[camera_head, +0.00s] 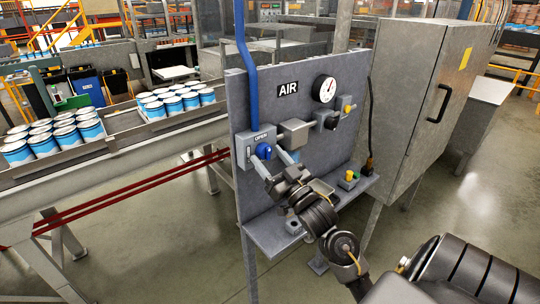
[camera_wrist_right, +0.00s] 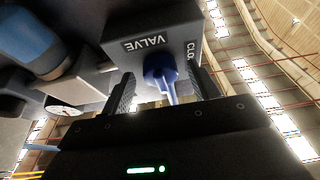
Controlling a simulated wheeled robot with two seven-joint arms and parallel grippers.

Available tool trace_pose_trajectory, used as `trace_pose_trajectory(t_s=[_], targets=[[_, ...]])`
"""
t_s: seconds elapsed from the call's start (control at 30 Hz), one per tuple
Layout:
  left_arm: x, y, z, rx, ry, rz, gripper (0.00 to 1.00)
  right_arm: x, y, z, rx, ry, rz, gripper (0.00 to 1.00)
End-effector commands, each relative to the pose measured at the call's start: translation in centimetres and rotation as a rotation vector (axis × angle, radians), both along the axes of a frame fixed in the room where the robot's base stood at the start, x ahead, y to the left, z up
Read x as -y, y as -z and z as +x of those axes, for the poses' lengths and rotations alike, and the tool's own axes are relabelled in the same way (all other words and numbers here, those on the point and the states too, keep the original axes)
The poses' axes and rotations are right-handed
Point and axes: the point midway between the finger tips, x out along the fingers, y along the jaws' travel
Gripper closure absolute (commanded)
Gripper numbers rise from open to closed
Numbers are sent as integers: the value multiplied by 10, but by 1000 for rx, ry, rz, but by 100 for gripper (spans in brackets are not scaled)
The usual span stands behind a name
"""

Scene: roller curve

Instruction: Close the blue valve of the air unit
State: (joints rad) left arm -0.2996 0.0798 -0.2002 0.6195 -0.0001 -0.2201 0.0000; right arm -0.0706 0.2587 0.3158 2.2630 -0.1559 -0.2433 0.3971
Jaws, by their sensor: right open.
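The blue valve knob (camera_head: 263,151) sits on a grey valve box (camera_head: 245,150) on the left part of the grey AIR panel (camera_head: 300,118). The word OPEN shows on the box's top. My right gripper (camera_head: 272,161) is at the knob, with its fingers pointing at the box. In the right wrist view the blue knob (camera_wrist_right: 161,75) stands between the two open fingers (camera_wrist_right: 163,92), with a gap visible on each side. Its handle points towards the gripper's palm in that picture. The valve box (camera_wrist_right: 150,45) there reads VALVE and part of CLOSE. My left gripper is out of view.
A blue pipe (camera_head: 246,60) runs up from the box. A grey cabinet (camera_head: 410,100) stands right; a conveyor with cans (camera_head: 180,100) is left.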

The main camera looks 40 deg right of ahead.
Motion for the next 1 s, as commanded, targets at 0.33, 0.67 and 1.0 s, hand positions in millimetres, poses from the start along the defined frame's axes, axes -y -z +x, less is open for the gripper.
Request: trace_pose_trajectory(t_s=[0.33, 0.67, 1.0], targets=[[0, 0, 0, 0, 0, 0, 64, 0, 0, 1, 0, 0, 0, 49], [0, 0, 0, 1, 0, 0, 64, 0, 0, 1, 0, 0, 0, 84], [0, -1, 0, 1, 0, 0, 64, 1, 0, 1, -3, -1, -85, 84]])
